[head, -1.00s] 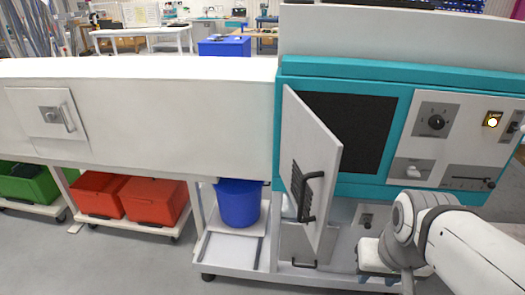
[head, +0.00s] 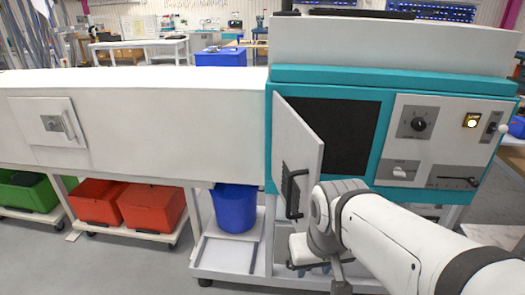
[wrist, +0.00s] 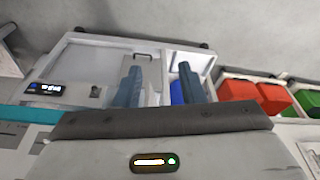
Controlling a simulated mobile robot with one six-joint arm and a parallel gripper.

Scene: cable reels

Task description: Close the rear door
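A white door (head: 298,150) with a dark bar handle (head: 292,193) stands swung open at the left edge of the teal-framed machine (head: 272,130). A dark panel or opening (head: 345,130) shows to its right. My gripper (head: 318,266) is low, just right of the door's lower part, partly hidden by my own wrist. In the wrist view its two fingers (wrist: 160,85) are spread apart with nothing seen held between them. I cannot tell whether it touches the door. A second, smaller hatch (head: 48,130) with a handle is shut on the long white housing at left.
A blue bucket (head: 235,208) stands on the white cart frame (head: 232,258) below the machine. Red bins (head: 150,207) and a green bin (head: 28,192) sit lower left. A control panel (head: 440,140) with a knob and lit button is at right. The front floor is clear.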

